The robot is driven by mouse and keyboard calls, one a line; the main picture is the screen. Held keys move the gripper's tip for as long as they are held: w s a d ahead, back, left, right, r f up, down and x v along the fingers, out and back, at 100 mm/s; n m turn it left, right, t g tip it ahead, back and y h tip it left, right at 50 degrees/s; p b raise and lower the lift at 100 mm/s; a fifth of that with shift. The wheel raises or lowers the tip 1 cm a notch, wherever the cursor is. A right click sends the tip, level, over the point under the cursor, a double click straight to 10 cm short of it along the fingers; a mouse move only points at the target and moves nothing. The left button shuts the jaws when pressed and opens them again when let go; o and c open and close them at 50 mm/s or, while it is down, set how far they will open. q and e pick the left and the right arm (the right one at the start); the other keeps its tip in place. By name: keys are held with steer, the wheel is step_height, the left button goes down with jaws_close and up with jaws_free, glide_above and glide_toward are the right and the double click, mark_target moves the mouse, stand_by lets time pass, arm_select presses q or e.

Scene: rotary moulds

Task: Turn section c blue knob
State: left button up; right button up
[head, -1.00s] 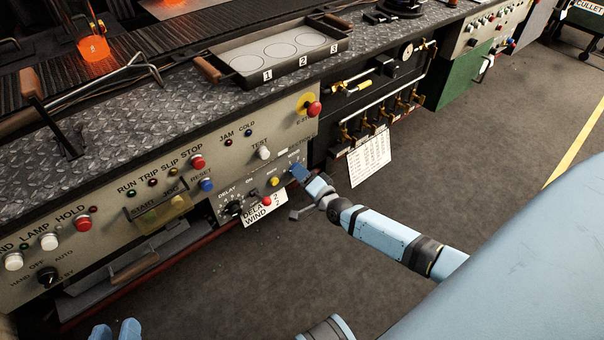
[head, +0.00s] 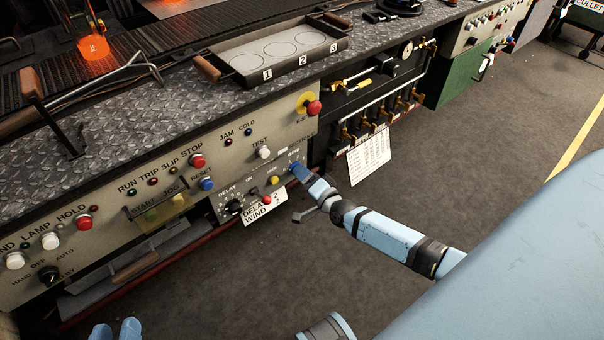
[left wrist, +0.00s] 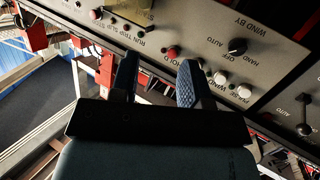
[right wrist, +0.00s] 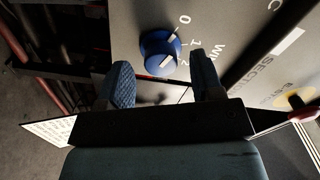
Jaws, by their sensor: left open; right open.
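The blue knob (right wrist: 160,50) shows in the right wrist view on a grey panel, with a dial marked 0, 1, 2 and a "WIND" label beside it. It has white marks on it. My right gripper (right wrist: 160,60) is open, its fingers to either side of the knob and pointing at the panel; I cannot tell if they touch it.
A blue reset button (head: 206,184), a yellow button (head: 272,180) and a red button (head: 267,200) are near the knob. A white paper label (head: 265,212) hangs below. A red emergency stop (head: 313,107) is above. The floor (head: 480,160) is clear at right.

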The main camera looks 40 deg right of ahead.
arm_select(q)
step_height(320, 180, down, 5)
steer(key=s+a+g+y+p, duration=0.1)
steer(key=s+a+g+p, duration=0.1)
steer(key=shift+a+y, duration=0.2)
steer(key=shift+y, duration=0.2)
arm_select(e)
steer(key=s+d, duration=0.1)
steer(key=s, duration=1.1)
steer(key=shift+s, duration=0.25)
